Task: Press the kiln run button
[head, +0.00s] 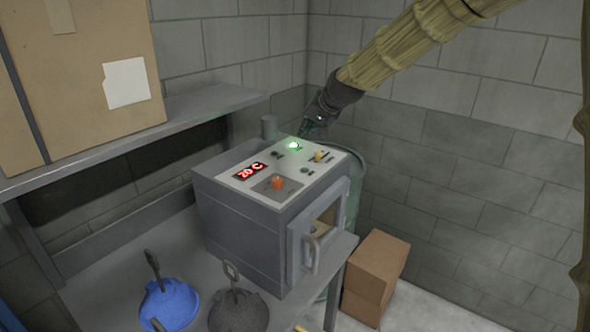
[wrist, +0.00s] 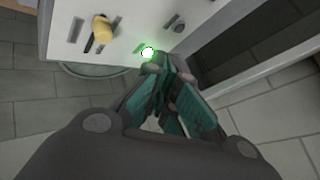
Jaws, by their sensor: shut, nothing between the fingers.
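The grey kiln (head: 245,230) stands on a bench, with a pale control panel (head: 240,183) on its top. A green light glows (head: 293,146) near the panel's back edge; it also shows in the wrist view (wrist: 148,52). I cannot read whether this is the run button. A red display (head: 250,171) reads about 20 C, and an orange-red knob or button (head: 278,183) is near the front. My gripper (head: 304,131) is shut and empty, its tips close to the green light. In the wrist view its teal fingers (wrist: 162,66) partly hide the panel edge; contact cannot be told.
A yellow-topped switch (head: 319,156) is right of the green light. The kiln's front door (head: 319,232) has a handle. Blue (head: 170,304) and dark (head: 238,312) hoods lie on the bench. Cardboard boxes (head: 376,266) stand right, and a shelf (head: 150,130) is left.

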